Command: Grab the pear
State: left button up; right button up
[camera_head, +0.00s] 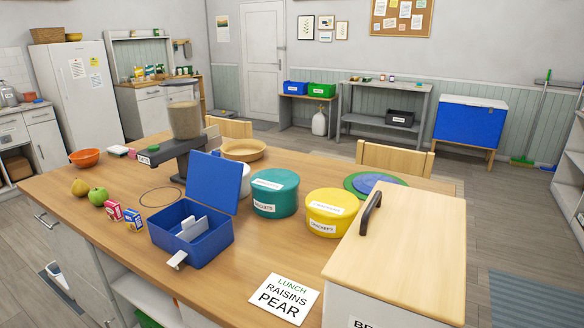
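A yellowish pear (79,188) sits on the wooden table (130,165) near its left end. A green apple (97,196) is just to its right, close to it. A card (284,298) reading "LUNCH RAISINS PEAR" lies near the table's front edge. A blue lunch box (192,240) stands open right of the fruit, with a light divider inside. A red raisin-type box (114,210) and a blue one (133,219) stand between the apple and the lunch box; their print is too small to read. Neither gripper is in view.
An orange bowl (85,157) is behind the pear. A dark stand with a clear container (184,118), a teal tin (274,193), a yellow tin (331,212) and a wooden-lidded bin (400,245) occupy the middle and right. The table left of the pear is clear.

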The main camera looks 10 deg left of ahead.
aim_at(79, 189)
jog(key=u, duration=1.5)
jog(key=i+j+z, duration=0.1)
jog(key=z, duration=0.3)
jog(key=i+j+z, duration=0.15)
jog(key=z, duration=0.2)
jog(key=i+j+z, duration=0.2)
jog(key=z, duration=0.2)
